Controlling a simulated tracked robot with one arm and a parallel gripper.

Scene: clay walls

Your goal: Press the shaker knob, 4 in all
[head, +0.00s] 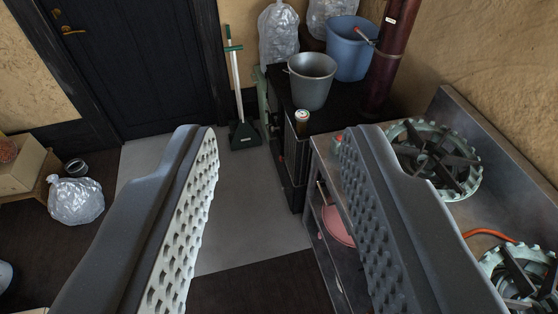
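My gripper (280,137) is open wide, with its two ridged grey fingers far apart and nothing between them. A small round container (302,118) with a pale top and an orange-brown band stands at the near edge of the black cabinet. It shows beyond the fingertips, a little right of the middle of the gap. I cannot tell if it is the shaker, and no knob can be made out.
A grey bucket (312,80) and a blue bucket (350,50) stand on the black cabinet (287,100). A dark red pipe (392,55) rises beside them. Gas burners (437,158) sit on the steel counter at right. The grey floor (240,215) is clear.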

